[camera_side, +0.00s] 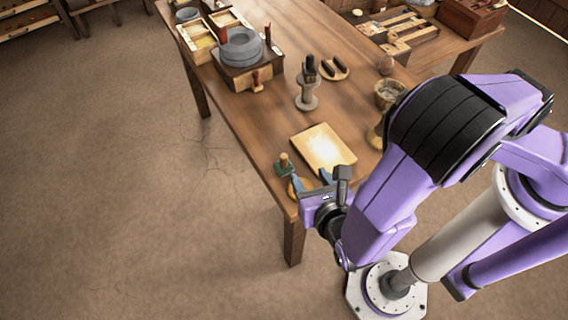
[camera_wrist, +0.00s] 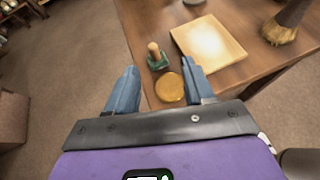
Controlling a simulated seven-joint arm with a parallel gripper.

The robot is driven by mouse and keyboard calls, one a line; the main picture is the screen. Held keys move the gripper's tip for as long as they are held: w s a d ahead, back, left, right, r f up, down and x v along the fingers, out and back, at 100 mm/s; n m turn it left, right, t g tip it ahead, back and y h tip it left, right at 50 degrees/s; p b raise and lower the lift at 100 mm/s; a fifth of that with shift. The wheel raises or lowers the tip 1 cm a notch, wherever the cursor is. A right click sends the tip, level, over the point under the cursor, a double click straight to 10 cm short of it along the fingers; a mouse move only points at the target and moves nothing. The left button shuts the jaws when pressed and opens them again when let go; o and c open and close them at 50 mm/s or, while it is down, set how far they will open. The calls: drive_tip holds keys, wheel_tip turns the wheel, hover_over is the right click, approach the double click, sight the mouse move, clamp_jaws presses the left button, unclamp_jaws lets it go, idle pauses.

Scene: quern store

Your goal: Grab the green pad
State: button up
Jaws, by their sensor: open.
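The green pad (camera_side: 284,168) has an upright wooden knob and sits near the table's front left corner in the side view. It also shows in the wrist view (camera_wrist: 158,63), ahead of the fingers and roughly between their lines. My gripper (camera_side: 310,180) is open and empty, its blue fingers pointing toward the pad. In the wrist view my gripper (camera_wrist: 162,82) has one finger on each side, with a round golden-brown disc (camera_wrist: 169,87) between them, nearer than the pad. The disc is partly hidden by a finger in the side view. The fingers look apart from the pad.
A brush (camera_wrist: 287,22) lies farther right in the wrist view. A grey quern (camera_side: 241,47) stands at the table's far end. The table edge is close on the pad's left.

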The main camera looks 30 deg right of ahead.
sight(285, 159)
drive_tip(key=shift+n+y, duration=0.4)
drive_tip(key=shift+n, duration=0.2)
drive_tip(key=x, duration=0.8)
drive_tip(key=a+f+x, duration=0.1)
drive_tip(key=x, duration=0.3)
drive_tip(key=shift+s, duration=0.15)
drive_tip(key=shift+f+x, duration=0.15)
drive_tip(key=shift+x, duration=1.15)
drive_tip(key=shift+f+x, duration=0.15)
drive_tip(key=shift+x, duration=1.2)
drive_tip(key=shift+s+a, duration=0.15)
drive_tip(key=shift+a, duration=0.05)
clamp_jaws()
